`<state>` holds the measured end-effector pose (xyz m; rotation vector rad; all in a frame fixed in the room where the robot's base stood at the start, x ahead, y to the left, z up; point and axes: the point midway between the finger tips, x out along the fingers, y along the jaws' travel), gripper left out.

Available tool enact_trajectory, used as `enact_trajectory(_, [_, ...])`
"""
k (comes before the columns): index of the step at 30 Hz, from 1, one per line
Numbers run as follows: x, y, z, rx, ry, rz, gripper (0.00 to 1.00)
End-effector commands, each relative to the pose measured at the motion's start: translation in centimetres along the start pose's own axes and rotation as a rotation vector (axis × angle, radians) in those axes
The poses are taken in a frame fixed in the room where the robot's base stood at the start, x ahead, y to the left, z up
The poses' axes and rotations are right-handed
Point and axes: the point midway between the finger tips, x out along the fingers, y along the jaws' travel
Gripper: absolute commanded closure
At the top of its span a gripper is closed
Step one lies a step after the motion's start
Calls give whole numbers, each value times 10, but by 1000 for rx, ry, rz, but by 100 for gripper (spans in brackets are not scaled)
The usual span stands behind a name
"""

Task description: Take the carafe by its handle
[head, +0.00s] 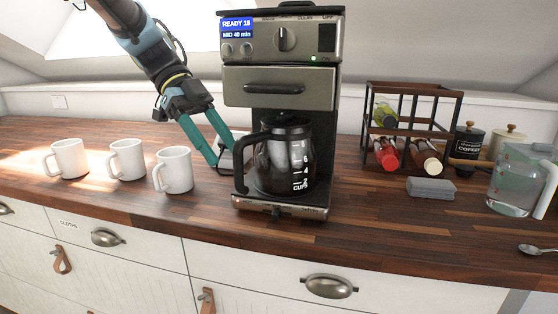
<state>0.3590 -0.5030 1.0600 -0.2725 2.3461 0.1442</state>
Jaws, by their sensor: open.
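The glass carafe (285,160) with a black lid and dark contents stands on the base plate of the coffee maker (281,88). Its black handle (240,165) sticks out to the left. My gripper (226,155) has teal fingers and comes down from the upper left. It is open and just left of the handle. One fingertip is partly hidden near the handle and the machine's side. I cannot tell whether a finger touches the handle.
Three white mugs (127,160) stand left of my gripper. Right of the machine are a bottle rack (408,130), a grey block (431,188), a coffee canister (467,145), a glass jug (518,180) and a spoon (536,250). Drawers (330,286) lie below the wooden counter's front edge.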

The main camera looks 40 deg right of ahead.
Motion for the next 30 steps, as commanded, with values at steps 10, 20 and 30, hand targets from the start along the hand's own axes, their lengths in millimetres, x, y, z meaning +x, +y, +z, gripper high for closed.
enact_trajectory(10, [36, -2, -8, -2, 0, 4, 43])
enact_trajectory(20, [58, -2, -5, -2, -1, -1, 43])
enact_trajectory(30, [57, -2, -5, -2, -1, -1, 70])
